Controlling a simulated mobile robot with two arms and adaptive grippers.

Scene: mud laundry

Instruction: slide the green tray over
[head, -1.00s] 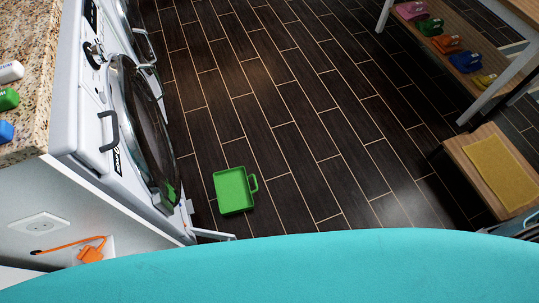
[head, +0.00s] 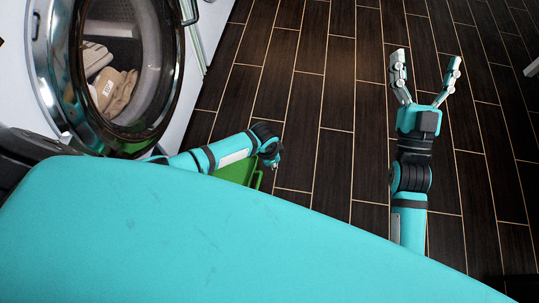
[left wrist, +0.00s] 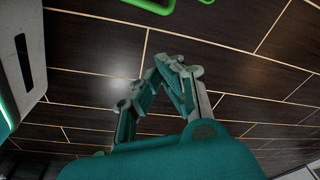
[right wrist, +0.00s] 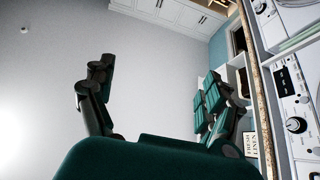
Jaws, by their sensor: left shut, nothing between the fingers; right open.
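The green tray (head: 237,170) lies on the dark floor in the head view, mostly hidden behind my left arm and my teal body. A green edge of it also shows at the top of the left wrist view (left wrist: 150,6). My left gripper (head: 271,157) is beside the tray's handle side in the head view; I cannot tell whether it touches. In the left wrist view its fingers (left wrist: 176,66) are together and empty, with the tray beyond them. My right gripper (head: 428,75) is open and empty above the floor, well right of the tray; its spread fingers also show in the right wrist view (right wrist: 155,85).
A front-loading washer (head: 170,100) with light cloth (head: 113,90) behind its round door stands at the left of the head view. The dark plank floor (head: 320,120) between my arms is clear. The right wrist view shows a grey wall (right wrist: 150,50) and white cabinets (right wrist: 180,15).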

